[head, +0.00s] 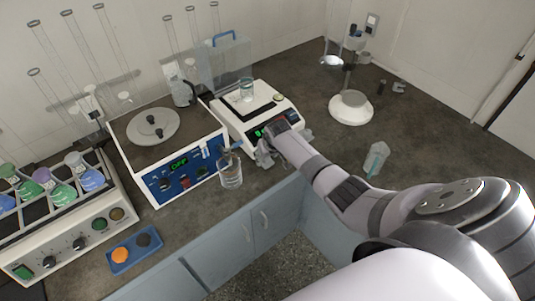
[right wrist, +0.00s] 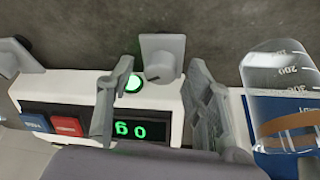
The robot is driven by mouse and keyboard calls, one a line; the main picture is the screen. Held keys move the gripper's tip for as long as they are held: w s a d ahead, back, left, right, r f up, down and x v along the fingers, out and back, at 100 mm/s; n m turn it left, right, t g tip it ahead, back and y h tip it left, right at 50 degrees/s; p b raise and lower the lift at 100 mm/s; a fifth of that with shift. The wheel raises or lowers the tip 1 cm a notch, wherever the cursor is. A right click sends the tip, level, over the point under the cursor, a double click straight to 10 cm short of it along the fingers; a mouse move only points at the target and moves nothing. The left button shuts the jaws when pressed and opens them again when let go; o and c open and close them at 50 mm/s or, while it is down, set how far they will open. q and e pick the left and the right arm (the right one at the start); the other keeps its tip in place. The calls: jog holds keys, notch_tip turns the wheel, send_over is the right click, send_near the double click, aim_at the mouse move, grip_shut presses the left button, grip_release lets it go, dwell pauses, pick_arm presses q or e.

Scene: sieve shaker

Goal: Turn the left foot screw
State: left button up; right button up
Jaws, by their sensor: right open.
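The white balance (head: 236,124) stands on the bench with a glass beaker (head: 246,91) on its pan. In the right wrist view, the left foot screw (right wrist: 162,57) is a grey knobbed part at the balance's front edge. The other foot screw (right wrist: 14,57) shows at the picture's left edge. My right gripper (head: 265,155) is at the balance's front. In the right wrist view, my open right gripper (right wrist: 161,72) has one finger on either side of the left foot screw, with gaps visible. Contact cannot be told. My left gripper is not in view.
A glass bottle (head: 230,168) stands close left of my right gripper. The blue-fronted shaker (head: 183,172) is left of it. A blue tray (head: 122,262) lies at front left. A clear vessel (head: 376,158) and a white round-based stand (head: 350,108) are right. Bare bench lies between.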

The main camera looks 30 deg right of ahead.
jog(key=v, duration=1.2)
jog(key=shift+w, duration=0.1)
